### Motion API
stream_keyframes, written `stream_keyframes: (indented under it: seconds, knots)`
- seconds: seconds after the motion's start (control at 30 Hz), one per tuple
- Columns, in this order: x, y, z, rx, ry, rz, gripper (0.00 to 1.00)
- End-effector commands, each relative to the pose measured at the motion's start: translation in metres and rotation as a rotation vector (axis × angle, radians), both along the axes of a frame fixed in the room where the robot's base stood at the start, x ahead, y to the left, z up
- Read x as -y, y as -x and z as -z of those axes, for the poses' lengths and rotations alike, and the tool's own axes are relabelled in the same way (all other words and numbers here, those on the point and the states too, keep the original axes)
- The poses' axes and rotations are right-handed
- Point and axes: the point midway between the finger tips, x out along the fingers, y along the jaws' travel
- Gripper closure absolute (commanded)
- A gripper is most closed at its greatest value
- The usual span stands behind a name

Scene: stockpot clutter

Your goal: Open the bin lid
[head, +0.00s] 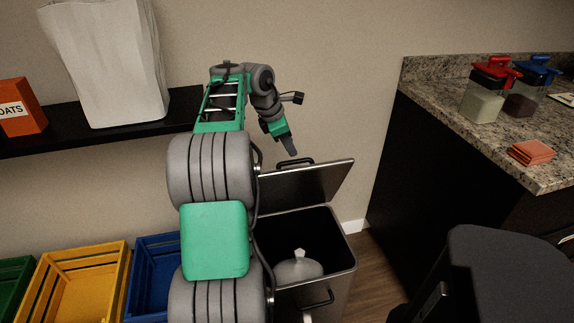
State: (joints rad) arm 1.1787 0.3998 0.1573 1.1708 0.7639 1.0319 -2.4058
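The bin (342,275) is a metal box whose mouth is uncovered, with a dark inside and a knotted whitish bag (298,268) in it. Its metal lid (312,185) is raised and tilted at the back of the mouth. A dark bar handle (294,161) shows at the lid's top edge. My gripper (290,149) points down just above and beside this handle. Whether it touches the handle I cannot tell. Its fingers look close together, but their gap is not clear. My arm hides the left part of the bin and lid.
A black shelf (185,105) at the left bears a white bag (108,65) and an orange oats box (18,108). Yellow (75,285) and blue (152,275) crates stand below. A granite counter (450,75) and a dark chair (505,275) flank the right. Some floor (368,265) shows between.

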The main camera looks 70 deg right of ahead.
Motion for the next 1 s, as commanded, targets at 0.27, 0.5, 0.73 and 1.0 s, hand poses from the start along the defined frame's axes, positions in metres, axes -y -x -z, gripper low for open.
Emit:
stream_keyframes:
  seconds: [0.27, 0.5, 0.73, 1.0]
  knots:
    - [0.017, 0.010, 0.051, 0.000, -0.002, -0.005, 0.64]
    - [0.024, 0.014, 0.063, 0.001, 0.000, -0.004, 0.64]
    - [0.024, 0.015, 0.063, 0.002, 0.000, -0.003, 0.69]
    - [0.024, 0.014, 0.063, 0.002, 0.000, -0.003, 0.91]
